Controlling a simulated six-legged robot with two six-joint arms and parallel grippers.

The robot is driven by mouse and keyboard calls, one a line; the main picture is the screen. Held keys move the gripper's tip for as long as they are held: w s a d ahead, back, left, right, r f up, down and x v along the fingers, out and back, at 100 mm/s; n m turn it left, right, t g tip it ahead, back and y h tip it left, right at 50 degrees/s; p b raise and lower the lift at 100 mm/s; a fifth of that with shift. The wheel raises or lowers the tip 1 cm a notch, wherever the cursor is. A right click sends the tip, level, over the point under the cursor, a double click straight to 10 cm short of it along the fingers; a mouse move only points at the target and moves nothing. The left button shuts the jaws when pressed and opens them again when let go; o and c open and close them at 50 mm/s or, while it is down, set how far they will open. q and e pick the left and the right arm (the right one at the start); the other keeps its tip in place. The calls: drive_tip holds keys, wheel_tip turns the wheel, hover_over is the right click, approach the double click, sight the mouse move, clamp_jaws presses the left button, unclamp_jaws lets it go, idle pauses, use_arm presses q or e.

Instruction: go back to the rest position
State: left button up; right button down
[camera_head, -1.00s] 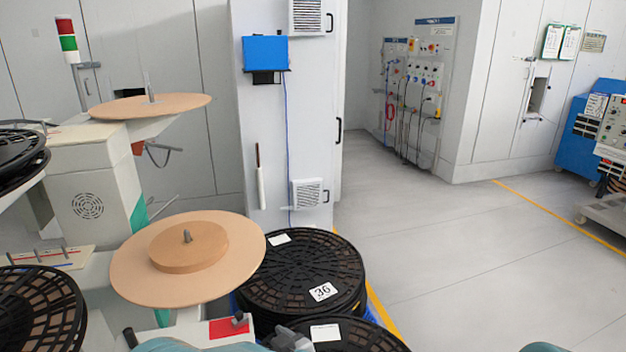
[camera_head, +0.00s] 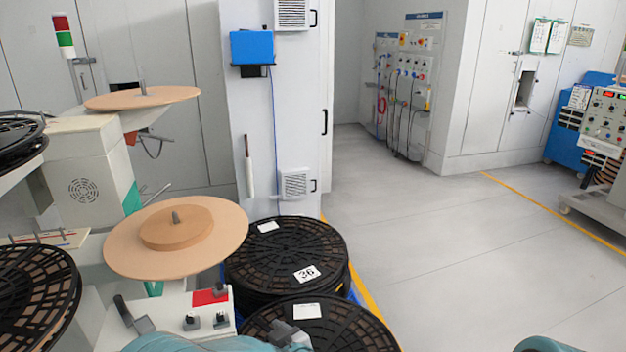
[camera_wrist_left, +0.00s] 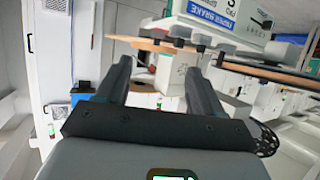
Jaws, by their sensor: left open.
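My left gripper (camera_wrist_left: 158,66) shows in the left wrist view with its two dark grey fingers apart and nothing between them. Beyond the fingers are tan reel discs and part of a machine with printed labels. In the head view, teal and grey parts of my left arm show along the bottom edge, in front of the reels. The fingers are hard to make out there. Only a teal piece of my right arm shows at the bottom right of the head view; my right gripper is out of sight.
A rewind station with tan discs (camera_head: 125,250) stands at the left. Black reels, one labelled 36 (camera_head: 285,245), lie stacked beside it. A tall cabinet (camera_head: 295,125) with a blue box (camera_head: 252,47) stands behind. Open floor (camera_head: 440,250) lies to the right, before blue equipment (camera_head: 565,125).

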use_arm(q)
drive_tip(key=s+a+f+m+g+p, duration=0.1)
drive_tip(key=s+a+f+p, duration=0.15)
drive_tip(key=a, duration=0.25)
drive_tip(key=s+a+f+g+h+p, duration=0.1)
drive_tip(key=a+f+p, duration=0.15)
drive_tip(key=a, duration=0.25)
drive_tip(key=s+a+f+m+g+p, duration=0.1)
drive_tip(key=s+a+p, duration=0.15)
drive_tip(key=a, duration=0.35)
drive_tip(key=s+d+f+m+g+h+p, duration=0.1)
drive_tip(key=s+d+f+g+h, duration=0.1)
drive_tip(key=s, duration=0.5)
drive_tip(key=s+d+f+m+g+h+p, duration=0.1)
drive_tip(key=s+d+f+g+h, duration=0.1)
drive_tip(key=s+d+h, duration=0.3)
drive_tip(key=s+d+f+m+g+h+p, duration=0.1)
drive_tip(key=s+d+f+g+h, duration=0.2)
drive_tip(key=s+d, duration=0.4)
drive_tip(key=s+h, duration=0.1)
drive_tip(key=s, duration=0.3)
drive_tip(key=shift+s+m, duration=0.15)
drive_tip(key=shift+m, duration=0.25)
